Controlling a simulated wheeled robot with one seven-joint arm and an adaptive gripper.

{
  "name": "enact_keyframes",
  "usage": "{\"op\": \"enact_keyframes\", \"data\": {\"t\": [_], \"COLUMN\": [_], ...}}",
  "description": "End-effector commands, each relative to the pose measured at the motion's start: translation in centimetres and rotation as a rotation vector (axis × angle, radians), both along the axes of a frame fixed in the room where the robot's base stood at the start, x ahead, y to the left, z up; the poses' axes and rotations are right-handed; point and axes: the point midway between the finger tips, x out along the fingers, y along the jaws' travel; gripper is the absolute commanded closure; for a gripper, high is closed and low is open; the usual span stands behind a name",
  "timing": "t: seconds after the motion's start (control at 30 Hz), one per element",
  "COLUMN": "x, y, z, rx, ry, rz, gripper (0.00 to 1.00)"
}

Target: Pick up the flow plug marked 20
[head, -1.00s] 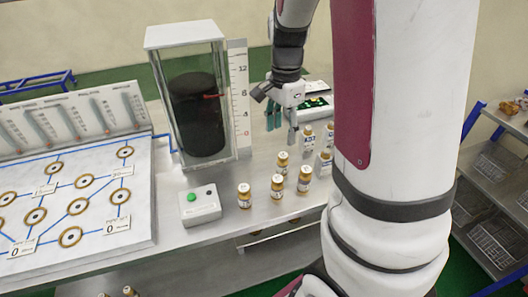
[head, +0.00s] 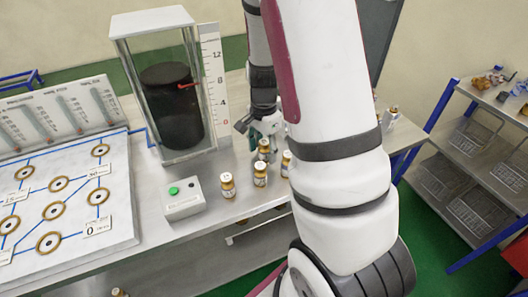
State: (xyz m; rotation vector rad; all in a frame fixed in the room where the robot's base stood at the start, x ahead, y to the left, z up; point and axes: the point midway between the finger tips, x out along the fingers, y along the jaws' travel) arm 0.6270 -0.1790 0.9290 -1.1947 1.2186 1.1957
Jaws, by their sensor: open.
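Several small amber flow plugs with pale caps stand upright on the steel bench. One stands at the front left (head: 227,186), one in the middle (head: 260,175), one to the right (head: 286,164), partly behind my arm. Another plug (head: 264,150) stands behind the middle one, right at my gripper. The numbers on them are too small to read, so I cannot tell which is marked 20. My gripper (head: 262,144) points down with open fingers around or just above that rear plug; I cannot tell whether they touch it.
A glass tank (head: 174,135) with a dark piston and a scale stands left of my gripper. A control box (head: 183,199) with a green button sits in front of it. A sloped flow board (head: 70,200) fills the left. A rack (head: 470,140) stands at right. My arm hides the bench's right part.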

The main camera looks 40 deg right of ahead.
Motion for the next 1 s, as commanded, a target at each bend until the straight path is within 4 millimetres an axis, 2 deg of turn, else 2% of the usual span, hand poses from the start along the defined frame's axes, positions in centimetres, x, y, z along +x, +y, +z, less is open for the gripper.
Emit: {"op": "enact_keyframes", "data": {"t": [0.27, 0.5, 0.83, 1.0], "x": [0.0, 0.0, 0.0, 0.1], "y": [0.0, 0.0, 0.0, 0.0], "z": [-0.4, -0.4, -0.1, 2.1], "rx": [0.0, 0.0, -0.001, -0.002], "ry": [-0.001, 0.0, -0.002, -0.005], "rz": [0.0, 0.0, 0.0, 0.001], "gripper": [0.49, 1.0, 1.0, 1.0]}}
